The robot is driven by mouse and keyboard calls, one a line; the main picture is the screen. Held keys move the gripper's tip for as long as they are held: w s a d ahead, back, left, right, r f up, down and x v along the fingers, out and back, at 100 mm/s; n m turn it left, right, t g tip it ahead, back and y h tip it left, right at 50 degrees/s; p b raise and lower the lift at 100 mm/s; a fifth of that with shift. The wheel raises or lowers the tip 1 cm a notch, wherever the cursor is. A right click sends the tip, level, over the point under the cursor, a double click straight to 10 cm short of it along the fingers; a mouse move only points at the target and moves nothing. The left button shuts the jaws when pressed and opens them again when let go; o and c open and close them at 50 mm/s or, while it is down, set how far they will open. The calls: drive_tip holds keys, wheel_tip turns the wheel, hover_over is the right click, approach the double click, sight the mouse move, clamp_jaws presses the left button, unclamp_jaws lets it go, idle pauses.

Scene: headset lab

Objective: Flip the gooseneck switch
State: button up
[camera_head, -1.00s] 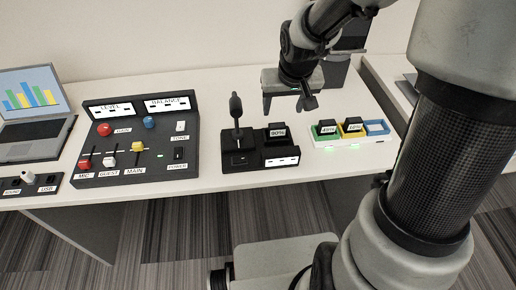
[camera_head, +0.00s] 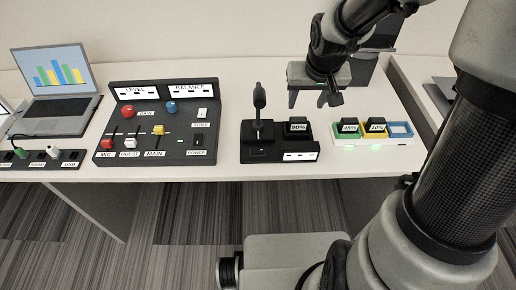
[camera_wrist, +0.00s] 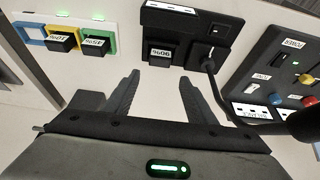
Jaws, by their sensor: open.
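The black gooseneck microphone (camera_head: 259,98) stands upright on its dark base (camera_head: 249,156), in the middle of the desk. A small dark switch (camera_head: 257,152) with a light mark sits on the front left of that base. The switch (camera_wrist: 219,31) also shows in the wrist view, near the foot of the gooseneck (camera_wrist: 207,72). I cannot tell its position. My gripper (camera_head: 314,99) is open and empty, above the desk behind and right of the base. In the wrist view my gripper (camera_wrist: 159,78) points toward the base's battery slot, with the gooseneck beside one finger.
A mixer panel (camera_head: 103,156) with knobs and sliders stands left of the base. A charger with coloured bays (camera_head: 401,129) stands to the right. A laptop (camera_head: 55,90) and a strip of sockets (camera_head: 70,160) are at the far left. Bare desk lies in front of the charger.

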drive_tip(key=shift+a+f+n+p, duration=0.1)
drive_tip(key=shift+a+n+p, duration=0.25)
drive_tip(key=shift+n, duration=0.35)
drive_tip(key=c, duration=0.7)
drive_tip(key=a+n, duration=0.1)
drive_tip(key=n, duration=0.1)
drive_tip(key=f+n+g+p, duration=0.1)
drive_tip(key=n, duration=0.1)
drive_tip(key=a+n+y+p, duration=0.1)
drive_tip(key=n, duration=0.1)
drive_tip(key=shift+s+a+f+g, duration=0.25)
drive_tip(key=shift+s+a+g, duration=0.05)
drive_tip(key=shift+s+g, duration=0.1)
clamp_jaws()
drive_tip(key=shift+s+a+f+n+g+y+p, duration=0.45)
drive_tip(key=shift+a+n, duration=0.4)
drive_tip(key=shift+n, duration=0.9)
drive_tip(key=shift+s+a+f+n+g+y+p, duration=0.15)
drive_tip(key=shift+a+f+n+g+p, duration=0.4)
drive_tip(key=shift+n, duration=1.25)
drive_tip(key=shift+s+a+f+n+g+y+p, duration=0.1)
drive_tip(key=shift+s+a+n+g+y+p, duration=0.35)
drive_tip(key=shift+a+n, duration=1)
drive_tip(key=shift+w+d+n, duration=0.15)
drive_tip(key=shift+d+n, duration=0.15)
drive_tip(key=shift+d, duration=0.1)
